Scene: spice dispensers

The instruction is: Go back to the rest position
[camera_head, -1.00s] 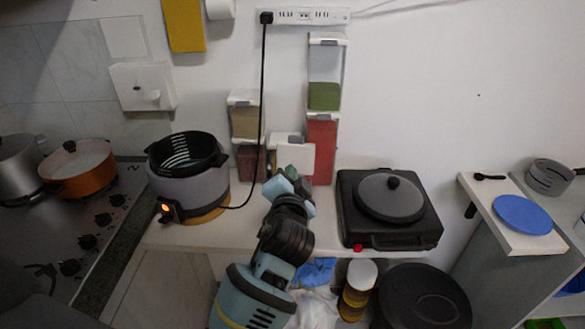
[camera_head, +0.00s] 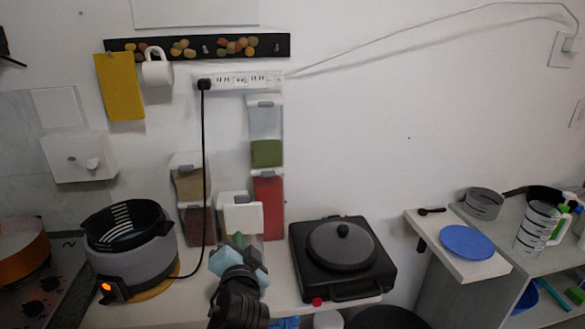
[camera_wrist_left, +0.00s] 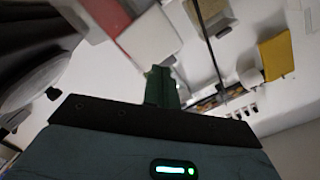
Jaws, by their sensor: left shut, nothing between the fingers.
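My left gripper (camera_head: 238,242) is in front of the spice dispensers, at the back of the counter. Its green fingers are shut together and empty; they also show in the left wrist view (camera_wrist_left: 161,87). A white dispenser (camera_head: 242,217) stands just behind the fingertips; I cannot tell whether they touch. A dispenser with red contents (camera_head: 268,205) and one with green contents (camera_head: 267,152) are stacked on the right. A dispenser with tan contents (camera_head: 190,184) is on the left. My right gripper is not in view.
A grey cooker (camera_head: 130,262) with a lit orange light stands left of my arm, its black cord (camera_head: 204,170) running up the wall. A black hot plate with a lidded pan (camera_head: 342,246) stands on the right. A shelf holds a blue plate (camera_head: 467,242).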

